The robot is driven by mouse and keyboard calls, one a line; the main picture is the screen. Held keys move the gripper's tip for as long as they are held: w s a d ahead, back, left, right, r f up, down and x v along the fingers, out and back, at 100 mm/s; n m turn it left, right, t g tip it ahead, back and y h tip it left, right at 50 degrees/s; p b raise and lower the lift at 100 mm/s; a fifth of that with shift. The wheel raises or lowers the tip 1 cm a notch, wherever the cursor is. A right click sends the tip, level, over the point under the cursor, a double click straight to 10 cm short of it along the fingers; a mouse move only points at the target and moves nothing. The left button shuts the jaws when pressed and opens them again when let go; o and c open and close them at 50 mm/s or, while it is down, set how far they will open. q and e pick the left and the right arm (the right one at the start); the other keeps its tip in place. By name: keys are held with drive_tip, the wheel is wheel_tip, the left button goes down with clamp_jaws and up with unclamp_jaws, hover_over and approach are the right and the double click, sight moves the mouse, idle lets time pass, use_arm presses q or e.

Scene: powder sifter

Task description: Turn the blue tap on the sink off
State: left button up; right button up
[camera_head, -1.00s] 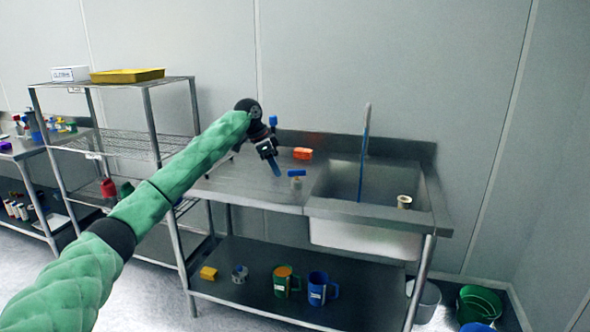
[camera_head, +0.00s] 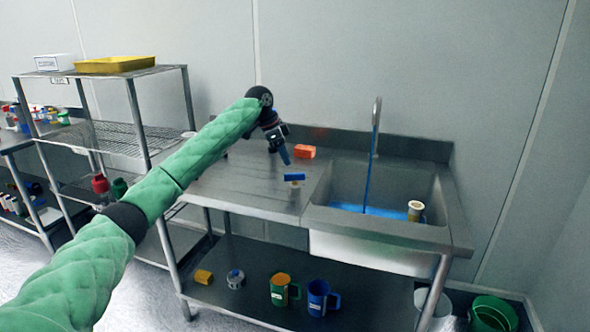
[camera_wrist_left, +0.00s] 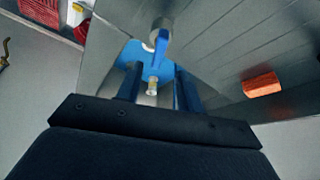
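The blue tap (camera_head: 294,177) stands on the counter left of the sink (camera_head: 408,182), a blue handle on a short pale stem. Blue water (camera_head: 368,172) runs from the tall spout (camera_head: 377,108) and pools in the basin. My left gripper (camera_head: 285,155) is just behind and above the tap, pointing down, apparently apart from it. In the left wrist view, the blue handle (camera_wrist_left: 161,40) lies ahead of the two spread, empty fingers of my left gripper (camera_wrist_left: 160,82). My right gripper does not show.
An orange block (camera_head: 304,152) lies on the counter beside my gripper. A pale cup (camera_head: 415,210) is in the sink. A green mug (camera_head: 281,290) and a blue mug (camera_head: 319,297) stand on the lower shelf. A wire rack (camera_head: 110,140) is at left.

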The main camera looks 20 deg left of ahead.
sight(295, 181)
use_arm(q)
drive_tip(key=shift+s+d+f, duration=0.1)
drive_tip(key=shift+d+f, duration=0.15)
drive_tip(key=shift+f, duration=0.15)
drive_tip(key=x, duration=0.5)
drive_tip(key=shift+p, duration=0.35)
drive_tip(key=shift+d+f, duration=0.15)
drive_tip(key=shift+f, duration=0.4)
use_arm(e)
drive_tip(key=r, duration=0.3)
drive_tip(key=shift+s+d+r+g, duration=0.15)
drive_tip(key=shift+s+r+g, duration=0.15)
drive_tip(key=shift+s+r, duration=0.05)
use_arm(q)
drive_tip(key=shift+c, duration=0.5)
clamp_jaws()
